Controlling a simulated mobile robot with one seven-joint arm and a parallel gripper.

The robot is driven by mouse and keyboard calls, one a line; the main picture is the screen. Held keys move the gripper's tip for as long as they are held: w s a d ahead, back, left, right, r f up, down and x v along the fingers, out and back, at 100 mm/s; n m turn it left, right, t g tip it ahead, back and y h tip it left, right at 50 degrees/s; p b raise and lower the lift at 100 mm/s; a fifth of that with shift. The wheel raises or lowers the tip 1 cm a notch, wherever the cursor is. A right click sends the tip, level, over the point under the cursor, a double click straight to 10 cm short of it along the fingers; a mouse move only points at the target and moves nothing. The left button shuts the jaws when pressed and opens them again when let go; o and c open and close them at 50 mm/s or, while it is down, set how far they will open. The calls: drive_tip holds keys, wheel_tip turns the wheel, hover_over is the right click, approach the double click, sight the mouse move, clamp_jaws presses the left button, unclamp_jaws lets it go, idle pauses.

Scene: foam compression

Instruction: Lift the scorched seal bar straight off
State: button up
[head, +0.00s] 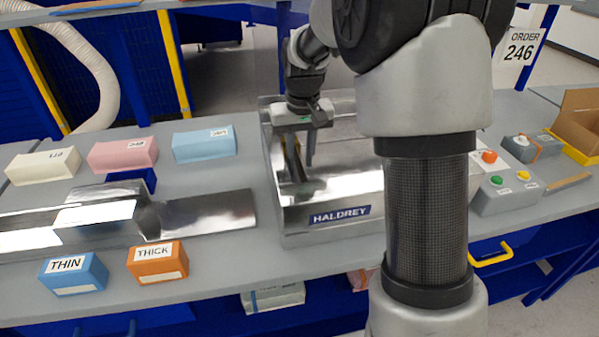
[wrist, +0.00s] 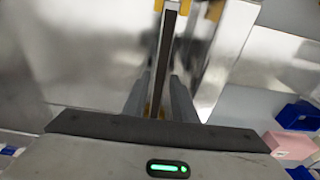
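The HALDREY machine (head: 330,214) is a shiny metal box on the bench. The seal bar (head: 292,155) is a narrow dark strip in its open left part. In the wrist view the seal bar (wrist: 163,60) runs lengthwise up the picture, with yellow pieces at its far and near ends. My gripper (head: 307,160) points down over this part of the machine. In the wrist view the two fingers of my gripper (wrist: 159,85) stand apart on either side of the bar, with a gap visible beside it. The fingertips' exact depth against the bar is unclear.
Left on the bench are a metal chute (head: 205,212), blue THIN (head: 73,273) and orange THICK (head: 158,264) blocks, and cream, pink (head: 123,155) and light blue blocks. A button box (head: 505,190) stands right of the machine. My arm hides the machine's right side.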

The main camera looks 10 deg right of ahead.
drive_tip(key=shift+w+f, duration=0.15)
drive_tip(key=shift+f, duration=0.8)
drive_tip(key=shift+c, duration=0.3)
clamp_jaws()
drive_tip(key=shift+r, duration=0.1)
